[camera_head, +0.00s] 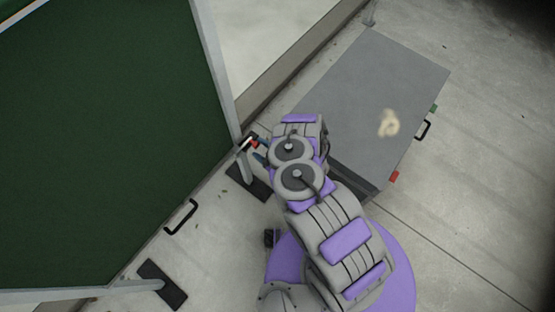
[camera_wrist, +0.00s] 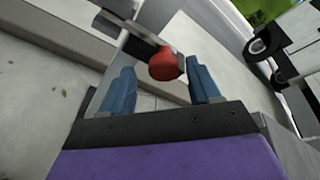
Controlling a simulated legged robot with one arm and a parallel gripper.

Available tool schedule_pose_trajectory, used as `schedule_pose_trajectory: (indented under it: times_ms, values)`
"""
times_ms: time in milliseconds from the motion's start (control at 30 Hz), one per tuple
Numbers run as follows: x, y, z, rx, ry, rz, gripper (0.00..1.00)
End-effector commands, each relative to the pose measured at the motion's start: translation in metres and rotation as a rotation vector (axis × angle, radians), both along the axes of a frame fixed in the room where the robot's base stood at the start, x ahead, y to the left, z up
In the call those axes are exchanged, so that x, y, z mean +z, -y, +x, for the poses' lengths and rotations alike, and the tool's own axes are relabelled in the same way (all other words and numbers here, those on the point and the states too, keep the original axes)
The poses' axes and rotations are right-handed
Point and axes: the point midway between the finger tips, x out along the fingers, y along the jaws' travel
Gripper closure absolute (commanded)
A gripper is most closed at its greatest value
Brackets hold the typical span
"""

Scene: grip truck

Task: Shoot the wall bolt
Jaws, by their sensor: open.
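The bolt's red round knob (camera_wrist: 166,64) shows in the wrist view, on a grey metal bar (camera_wrist: 143,33) that runs up to the left. A small red spot at the edge of the green panel, likely the same knob (camera_head: 255,143), shows in the head view just ahead of my gripper (camera_head: 259,156). In the wrist view my gripper (camera_wrist: 162,84) is open. Its two blue fingers stand left and right of the knob, with a gap on each side. How deep the knob sits between them I cannot tell.
A large green panel (camera_head: 100,120) with a metal frame and a black handle (camera_head: 181,217) fills the left. A grey box (camera_head: 375,75) with another black handle (camera_head: 423,129) stands close right of my arm. Open concrete floor (camera_head: 500,200) lies at right.

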Motion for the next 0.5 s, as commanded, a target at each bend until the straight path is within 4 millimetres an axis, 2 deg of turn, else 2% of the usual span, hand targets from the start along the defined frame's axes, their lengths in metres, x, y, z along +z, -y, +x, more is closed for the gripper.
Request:
schedule_pose_trajectory:
  times_ms: [300, 500]
  values:
    - [0.02, 0.051, -0.05, -0.007, -0.006, 0.0, 0.38]
    - [0.027, 0.073, -0.071, -0.005, -0.004, -0.003, 0.38]
